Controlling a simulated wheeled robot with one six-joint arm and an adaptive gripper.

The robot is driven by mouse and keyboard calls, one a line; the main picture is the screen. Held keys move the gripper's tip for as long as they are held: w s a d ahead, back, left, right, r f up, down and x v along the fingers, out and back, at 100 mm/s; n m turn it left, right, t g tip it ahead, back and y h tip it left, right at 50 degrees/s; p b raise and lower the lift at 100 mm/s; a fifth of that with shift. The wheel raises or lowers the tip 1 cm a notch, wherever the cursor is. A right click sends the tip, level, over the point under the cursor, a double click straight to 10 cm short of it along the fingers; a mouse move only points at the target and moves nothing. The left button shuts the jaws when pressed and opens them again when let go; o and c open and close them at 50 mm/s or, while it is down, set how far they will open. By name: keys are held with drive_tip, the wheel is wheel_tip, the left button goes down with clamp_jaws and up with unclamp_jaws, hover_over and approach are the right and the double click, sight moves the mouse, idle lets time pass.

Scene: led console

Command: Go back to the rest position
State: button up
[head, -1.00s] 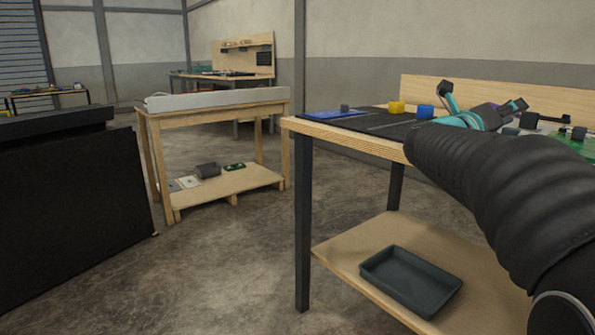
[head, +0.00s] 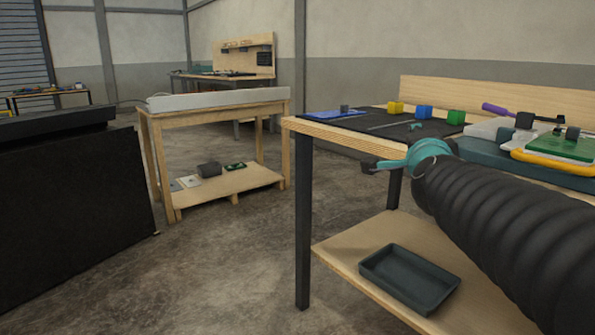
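My gripper (head: 372,168) shows in the head view at the end of my black-sleeved arm, with teal parts around its wrist. It points left, out past the front edge of the wooden workbench (head: 345,137), near the bench's front left leg. I see it nearly side-on and small, so I cannot tell how far its fingers are apart. No object shows at its tip. My arm comes in from the lower right and hides part of the bench front.
A dark tray (head: 408,278) lies on the lower shelf. Open floor (head: 235,265) lies left of the bench.

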drive_tip(key=s+a+f+n+g+y, duration=0.35)
drive_tip(key=s+f+n, duration=0.25)
drive_tip(key=f, duration=0.2)
drive_tip(key=s+a+f+n+g+y, duration=0.2)
drive_tip(key=s+a+f+n+g, duration=0.1)
drive_tip(key=s+a+f+n, duration=0.3)
drive_tip(key=s+d+f+n+g+h, duration=0.1)
drive_tip(key=s+f+n+g, duration=0.4)
drive_tip(key=s+f, duration=0.8)
drive_tip(key=shift+s+d+f+g, duration=0.4)
drive_tip(key=shift+s+d, duration=0.3)
drive_tip(key=shift+s, duration=0.5)
drive_tip(key=shift+d+h, duration=0.1)
drive_tip(key=shift+h, duration=0.15)
